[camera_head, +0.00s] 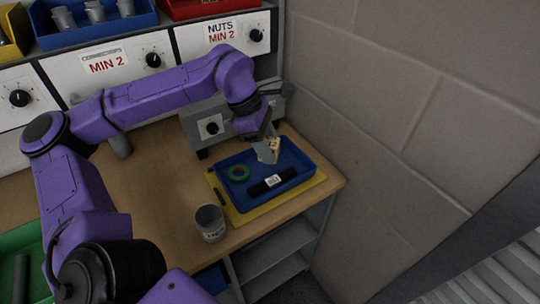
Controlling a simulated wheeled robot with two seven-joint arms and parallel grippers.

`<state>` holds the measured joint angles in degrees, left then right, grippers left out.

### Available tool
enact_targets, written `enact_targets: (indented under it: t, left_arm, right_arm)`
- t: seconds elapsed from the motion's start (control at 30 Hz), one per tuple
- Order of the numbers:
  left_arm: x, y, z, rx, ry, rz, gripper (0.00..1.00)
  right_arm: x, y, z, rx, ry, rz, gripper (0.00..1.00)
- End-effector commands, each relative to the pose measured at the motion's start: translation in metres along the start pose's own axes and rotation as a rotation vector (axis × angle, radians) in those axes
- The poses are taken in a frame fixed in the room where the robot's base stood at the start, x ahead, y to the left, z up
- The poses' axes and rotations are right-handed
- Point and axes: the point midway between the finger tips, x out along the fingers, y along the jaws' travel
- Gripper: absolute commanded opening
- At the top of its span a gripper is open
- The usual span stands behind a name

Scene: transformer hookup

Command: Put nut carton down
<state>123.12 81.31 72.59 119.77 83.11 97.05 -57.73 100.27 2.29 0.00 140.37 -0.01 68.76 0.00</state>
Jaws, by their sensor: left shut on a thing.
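My left gripper (267,136) is at the end of the purple arm, over the back part of a blue tray (303,163). It is shut on the nut carton (267,152), a small light box with a tan face, partly hidden by the gripper. The carton is tilted and appears to be over the tray; I cannot tell whether it touches the tray floor. My right gripper is not in view.
The tray sits on a yellow mat (318,180) near the bench's right edge. A grey can (210,222) stands left of the tray. A grey box with a knob (209,128) is behind. Drawers and bins line the back; a block wall (420,110) is to the right.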

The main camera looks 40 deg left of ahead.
Motion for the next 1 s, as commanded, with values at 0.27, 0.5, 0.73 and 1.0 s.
enact_targets:
  t: [0.27,0.5,0.73,1.0]
  left_arm:
    - [0.041,0.074,-0.02,-0.001,0.005,-0.007,0.09]
    - [0.071,0.102,-0.034,0.003,0.001,-0.003,0.09]
    - [0.102,0.106,-0.047,0.003,0.001,-0.002,0.09]
    - [0.105,0.106,-0.048,0.003,0.0,0.0,0.09]
  right_arm:
    - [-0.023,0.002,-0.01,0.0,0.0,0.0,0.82]
    - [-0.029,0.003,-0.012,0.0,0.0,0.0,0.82]
    - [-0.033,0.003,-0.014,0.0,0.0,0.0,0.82]
    - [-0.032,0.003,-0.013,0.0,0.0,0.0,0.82]
